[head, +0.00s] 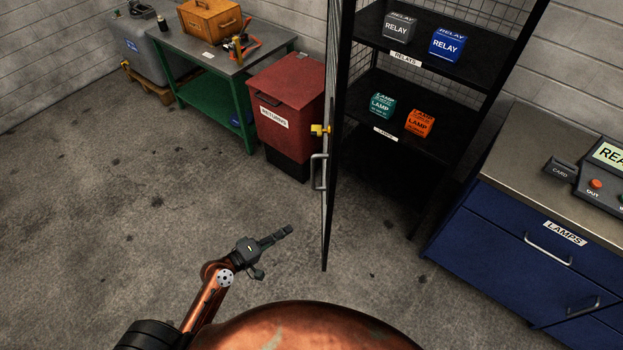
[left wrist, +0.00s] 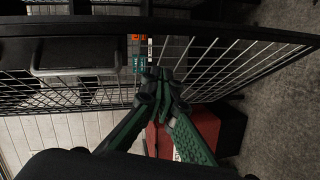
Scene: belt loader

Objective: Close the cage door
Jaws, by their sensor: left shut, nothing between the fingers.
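The cage door (head: 327,215) stands swung open, seen nearly edge-on in the head view. It has a grey bar handle (head: 317,172) and a yellow latch piece (head: 320,130) on its edge. In the left wrist view its wire mesh (left wrist: 215,62) and dark frame cross the picture. The cage (head: 450,68) is open beside it, with shelves inside. My left gripper (head: 290,230) is shut and empty, low and left of the door in the head view. Its closed fingertips (left wrist: 163,76) show against the mesh; I cannot tell whether they touch it. My right gripper is out of view.
A red returns bin (head: 290,95) stands behind the door on the left. A green workbench (head: 215,65) is farther back. A blue drawer cabinet (head: 520,240) stands right of the cage. Relay and lamp boxes (head: 421,122) sit on the shelves. The floor at left is clear.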

